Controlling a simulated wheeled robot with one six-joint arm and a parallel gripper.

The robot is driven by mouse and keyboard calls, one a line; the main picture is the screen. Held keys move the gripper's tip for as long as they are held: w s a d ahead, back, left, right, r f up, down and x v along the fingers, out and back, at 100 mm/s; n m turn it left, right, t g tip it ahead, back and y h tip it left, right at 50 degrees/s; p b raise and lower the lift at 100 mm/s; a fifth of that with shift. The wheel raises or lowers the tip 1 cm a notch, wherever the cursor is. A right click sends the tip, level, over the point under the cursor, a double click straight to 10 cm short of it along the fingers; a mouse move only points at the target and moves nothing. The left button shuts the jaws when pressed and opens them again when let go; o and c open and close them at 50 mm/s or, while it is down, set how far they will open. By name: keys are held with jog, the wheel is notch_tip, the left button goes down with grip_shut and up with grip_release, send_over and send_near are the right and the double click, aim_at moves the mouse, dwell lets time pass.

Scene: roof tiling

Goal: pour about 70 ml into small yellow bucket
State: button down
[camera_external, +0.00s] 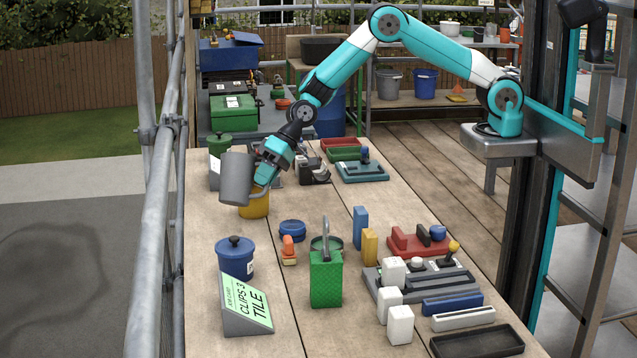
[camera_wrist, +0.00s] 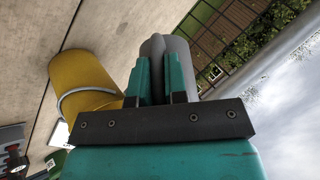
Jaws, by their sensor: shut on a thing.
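My gripper (camera_external: 258,181) is shut on a grey cup (camera_external: 237,179), which it holds above the table, tilted slightly. The small yellow bucket (camera_external: 255,205) stands on the table just behind and below the cup, partly hidden by it and by my gripper. In the wrist view the yellow bucket (camera_wrist: 83,85) with its grey wire handle is left of my gripper (camera_wrist: 163,85). The grey cup (camera_wrist: 178,55) shows beyond the teal fingers. The inside of the cup and of the bucket cannot be seen, nor any liquid.
A blue ring-shaped dish (camera_external: 292,230) is right of the bucket. A scaffold pole (camera_external: 160,200) runs along the left edge.

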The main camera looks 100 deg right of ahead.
aim_at(266, 190)
jog(key=f, duration=0.1)
jog(key=a+f+h, duration=0.1)
jog(key=f+g+h+b, duration=0.1)
jog(key=f, duration=0.1)
jog(key=shift+w+a+n, duration=0.3)
jog(key=shift+w+a, duration=0.1)
jog(key=shift+w+a+f+g+h, duration=0.35)
jog(key=shift+a+f+g+h, duration=0.3)
jog(key=shift+h, duration=0.55)
jog(key=shift+w+a+f+n+g+h, duration=0.15)
jog(key=shift+a+n+g+h, duration=0.1)
jog(key=shift+n+g+h, duration=0.25)
